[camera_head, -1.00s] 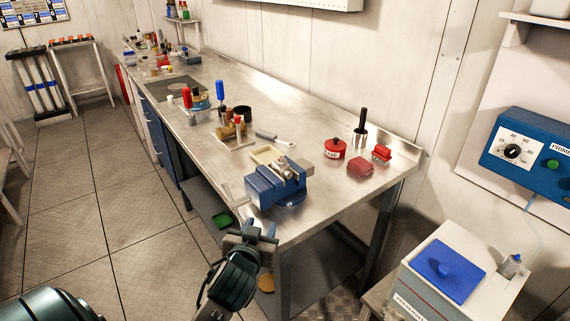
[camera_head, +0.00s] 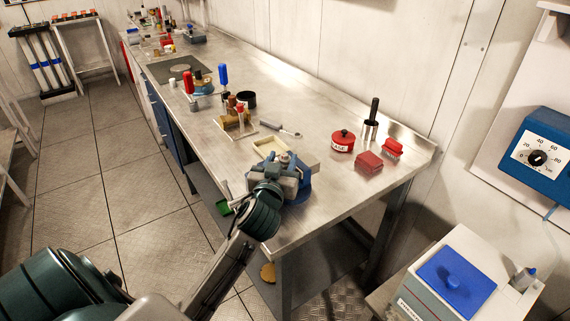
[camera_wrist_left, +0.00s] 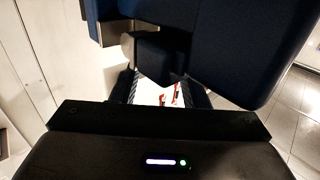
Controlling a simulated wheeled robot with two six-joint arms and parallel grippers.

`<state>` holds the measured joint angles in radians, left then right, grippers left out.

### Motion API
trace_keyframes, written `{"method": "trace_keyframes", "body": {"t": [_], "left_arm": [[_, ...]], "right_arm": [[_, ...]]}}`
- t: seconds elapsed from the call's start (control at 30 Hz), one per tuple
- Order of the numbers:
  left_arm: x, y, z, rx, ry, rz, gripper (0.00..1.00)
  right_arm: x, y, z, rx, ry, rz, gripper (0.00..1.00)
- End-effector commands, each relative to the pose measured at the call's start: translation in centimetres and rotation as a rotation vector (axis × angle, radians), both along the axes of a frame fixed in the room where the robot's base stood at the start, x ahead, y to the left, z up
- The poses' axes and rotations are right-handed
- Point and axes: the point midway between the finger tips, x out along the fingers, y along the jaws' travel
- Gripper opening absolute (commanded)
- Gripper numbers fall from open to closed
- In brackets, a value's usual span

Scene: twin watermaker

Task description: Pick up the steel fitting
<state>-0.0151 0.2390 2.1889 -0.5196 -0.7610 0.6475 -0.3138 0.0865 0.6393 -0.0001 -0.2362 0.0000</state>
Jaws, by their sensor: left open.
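The blue vise (camera_head: 300,190) stands on the near corner of the steel bench, mostly covered by my left gripper. My left gripper (camera_head: 279,163) is at the top of the vise, with its jaws over it. In the left wrist view the dark blue vise body (camera_wrist_left: 240,45) fills the top, very close, and my left gripper's open fingers (camera_wrist_left: 160,92) stand apart beside it. I cannot make out the steel fitting in either current view; the gripper and vise cover the spot where a silvery part showed before. My right gripper is not in view.
The steel bench (camera_head: 330,115) holds a white tray (camera_head: 300,150), a red lidded pot (camera_head: 343,140), red blocks (camera_head: 369,162), a black-handled tool (camera_head: 372,120) and a wooden rack (camera_head: 237,122). A white box with a blue lid (camera_head: 455,278) stands lower right. The bench's middle is fairly clear.

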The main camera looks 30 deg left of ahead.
Motion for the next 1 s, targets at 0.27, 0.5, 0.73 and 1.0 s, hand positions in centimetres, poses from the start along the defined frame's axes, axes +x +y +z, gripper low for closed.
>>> {"method": "trace_keyframes", "body": {"t": [0.27, 0.5, 0.73, 1.0], "left_arm": [[3.4, 0.9, -0.3, 0.002, 0.002, 0.000, 0.41], [3.6, 1.0, -0.5, 0.001, 0.001, -0.001, 0.41], [3.5, 1.0, -0.4, 0.001, 0.001, -0.001, 0.00], [3.5, 1.0, -0.4, 0.001, 0.000, -0.001, 0.00]], "right_arm": [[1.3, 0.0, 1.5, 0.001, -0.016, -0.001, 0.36], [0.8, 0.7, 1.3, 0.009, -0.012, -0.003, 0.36], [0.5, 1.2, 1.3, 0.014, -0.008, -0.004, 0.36], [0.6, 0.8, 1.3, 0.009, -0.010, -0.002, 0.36]]}}
